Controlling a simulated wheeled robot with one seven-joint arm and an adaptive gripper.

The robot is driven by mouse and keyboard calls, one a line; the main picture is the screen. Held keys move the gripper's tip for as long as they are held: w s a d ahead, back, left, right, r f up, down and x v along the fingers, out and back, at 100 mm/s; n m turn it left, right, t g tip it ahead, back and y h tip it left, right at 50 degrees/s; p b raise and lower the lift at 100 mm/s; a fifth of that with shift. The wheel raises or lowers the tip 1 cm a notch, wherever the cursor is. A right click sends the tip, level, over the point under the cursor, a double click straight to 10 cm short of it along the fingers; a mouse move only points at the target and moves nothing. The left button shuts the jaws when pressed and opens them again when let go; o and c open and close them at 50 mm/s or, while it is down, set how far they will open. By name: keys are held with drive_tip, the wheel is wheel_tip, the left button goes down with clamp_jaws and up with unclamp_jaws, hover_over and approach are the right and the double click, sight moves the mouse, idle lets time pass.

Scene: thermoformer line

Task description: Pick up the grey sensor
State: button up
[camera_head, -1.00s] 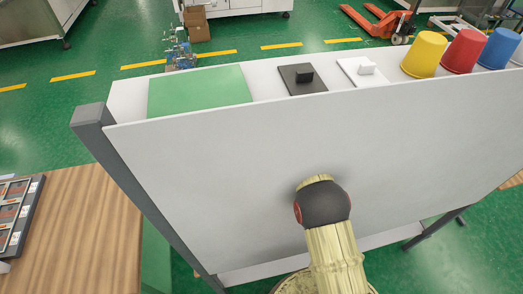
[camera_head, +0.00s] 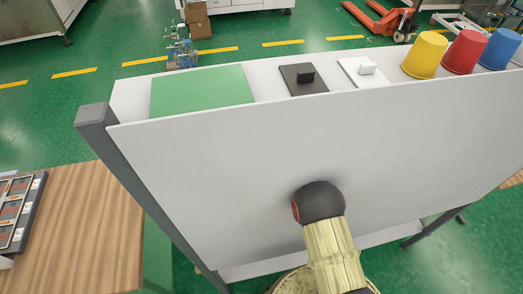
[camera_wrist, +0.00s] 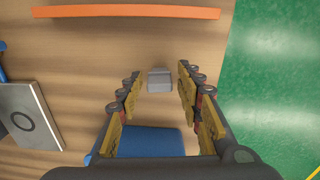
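The grey sensor (camera_wrist: 159,81) is a small grey block on a wooden table top (camera_wrist: 80,60) in the wrist view. My gripper (camera_wrist: 158,86) is open, with its two yellow-padded fingers on either side of the sensor in the picture. Gaps show between the sensor and both fingers, and nothing is held. How far the fingertips are above the table is hard to tell. The sensor and my gripper are not visible in the head view, where only part of my arm shows in front of a white panel.
In the wrist view, an orange bar (camera_wrist: 125,12) lies beyond the sensor, a blue object (camera_wrist: 150,142) nearer my palm, and a grey plate with a ring (camera_wrist: 28,115) at left. Green floor shows right. The head view shows a white-panelled stand (camera_head: 230,160) and coloured cups (camera_head: 425,55).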

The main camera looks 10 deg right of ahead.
clamp_jaws()
drive_tip(key=shift+r, duration=0.15)
idle(0.4)
